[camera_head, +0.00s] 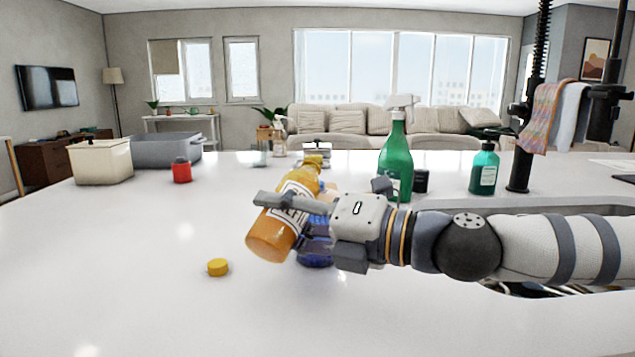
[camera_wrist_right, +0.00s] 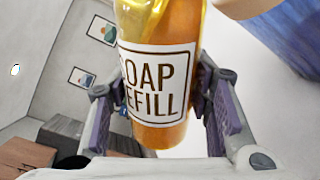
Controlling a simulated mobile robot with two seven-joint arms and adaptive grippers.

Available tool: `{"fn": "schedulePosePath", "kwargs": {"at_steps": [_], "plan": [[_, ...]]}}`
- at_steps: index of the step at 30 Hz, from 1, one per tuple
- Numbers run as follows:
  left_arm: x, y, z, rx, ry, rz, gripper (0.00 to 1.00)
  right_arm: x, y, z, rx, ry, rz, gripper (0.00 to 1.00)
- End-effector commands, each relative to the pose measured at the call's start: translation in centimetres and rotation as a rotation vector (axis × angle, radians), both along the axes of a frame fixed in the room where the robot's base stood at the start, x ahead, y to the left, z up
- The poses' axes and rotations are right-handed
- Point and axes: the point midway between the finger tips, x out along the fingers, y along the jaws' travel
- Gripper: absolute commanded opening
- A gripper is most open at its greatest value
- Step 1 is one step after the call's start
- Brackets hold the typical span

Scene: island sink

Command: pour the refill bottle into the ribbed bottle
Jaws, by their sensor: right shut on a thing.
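An amber refill bottle (camera_head: 272,236) with a white label is held off the counter in my right gripper (camera_head: 284,208). It leans, its base low to the left and its neck up to the right. In the right wrist view the bottle (camera_wrist_right: 158,45) sits between both fingers, and its label reads "OAP" and "EFILL". The blue ribbed bottle (camera_head: 316,252) stands on the counter, mostly hidden behind the refill bottle and my gripper. Its pale peach top shows in the right wrist view, beside the refill bottle. My left gripper is not in view.
A yellow cap (camera_head: 218,267) lies on the white counter at front left. A green spray bottle (camera_head: 396,158), black jar (camera_head: 421,181) and teal bottle (camera_head: 484,170) stand behind my right arm. A red jar (camera_head: 181,172), cream box (camera_head: 101,163) and grey tub (camera_head: 165,150) stand back left.

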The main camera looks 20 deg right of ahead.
Motion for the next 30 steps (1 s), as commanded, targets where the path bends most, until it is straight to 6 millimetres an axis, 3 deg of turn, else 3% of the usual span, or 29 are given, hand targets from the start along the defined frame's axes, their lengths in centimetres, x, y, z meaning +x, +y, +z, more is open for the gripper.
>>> {"fn": "schedulePosePath", "kwargs": {"at_steps": [30], "plan": [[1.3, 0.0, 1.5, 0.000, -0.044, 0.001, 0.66, -0.5, 0.4, 1.7, 0.136, 0.146, 0.001, 0.13]]}}
